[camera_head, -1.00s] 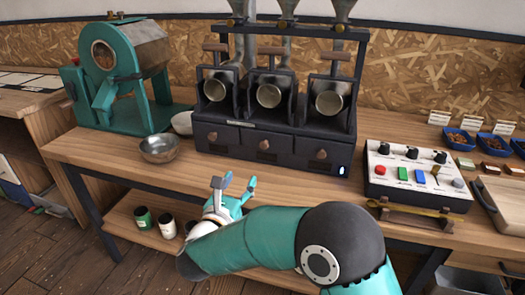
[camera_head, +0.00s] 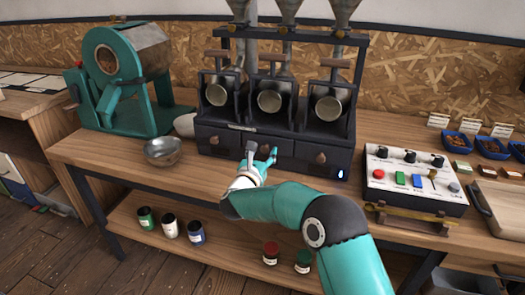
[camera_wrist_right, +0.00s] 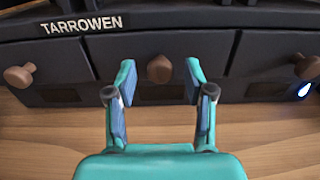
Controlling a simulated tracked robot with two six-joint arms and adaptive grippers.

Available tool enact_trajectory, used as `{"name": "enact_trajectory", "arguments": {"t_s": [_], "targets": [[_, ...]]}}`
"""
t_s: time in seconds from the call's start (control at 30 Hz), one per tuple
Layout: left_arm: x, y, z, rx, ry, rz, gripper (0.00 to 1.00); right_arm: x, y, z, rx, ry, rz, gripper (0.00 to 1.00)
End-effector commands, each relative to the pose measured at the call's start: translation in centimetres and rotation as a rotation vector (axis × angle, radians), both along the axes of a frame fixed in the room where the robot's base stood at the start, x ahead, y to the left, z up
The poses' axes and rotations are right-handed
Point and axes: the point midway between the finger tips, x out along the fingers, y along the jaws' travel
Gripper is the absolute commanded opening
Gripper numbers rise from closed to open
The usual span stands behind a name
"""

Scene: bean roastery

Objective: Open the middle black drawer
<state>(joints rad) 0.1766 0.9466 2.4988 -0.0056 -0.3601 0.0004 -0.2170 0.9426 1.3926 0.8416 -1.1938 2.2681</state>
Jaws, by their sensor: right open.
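The middle black drawer (camera_wrist_right: 130,62) is closed, set flush in the front of the black machine between two like drawers. Its brown round knob (camera_wrist_right: 159,69) shows in the right wrist view between the fingers of my right gripper (camera_wrist_right: 158,83). The fingers are open and stand to either side of the knob; I cannot tell whether either touches it. In the head view my right gripper (camera_head: 262,158) is in front of the machine and hides the middle knob. My left gripper is not in view.
The left drawer has a knob (camera_wrist_right: 20,75), and the right drawer has one too (camera_head: 320,158). A metal bowl (camera_head: 163,151) stands left of my right gripper. A control box (camera_head: 415,180) stands to the right. Several jars sit on the lower shelf (camera_head: 232,255).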

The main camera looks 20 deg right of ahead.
Motion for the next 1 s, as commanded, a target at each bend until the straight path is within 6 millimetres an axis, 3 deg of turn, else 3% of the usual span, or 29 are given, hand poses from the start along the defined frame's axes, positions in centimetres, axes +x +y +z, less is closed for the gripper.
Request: {"name": "enact_trajectory", "arguments": {"t_s": [0.3, 0.63, 1.0], "targets": [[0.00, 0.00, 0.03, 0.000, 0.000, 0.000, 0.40, 0.23, -0.16, 0.00, 0.000, 0.000, 0.001, 0.53], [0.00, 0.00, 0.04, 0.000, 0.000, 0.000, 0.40, 0.21, -0.13, 0.02, 0.000, 0.000, 0.001, 0.00], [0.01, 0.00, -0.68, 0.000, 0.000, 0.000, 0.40, 0.05, 0.25, -0.20, -0.001, -0.002, 0.003, 0.00]]}}
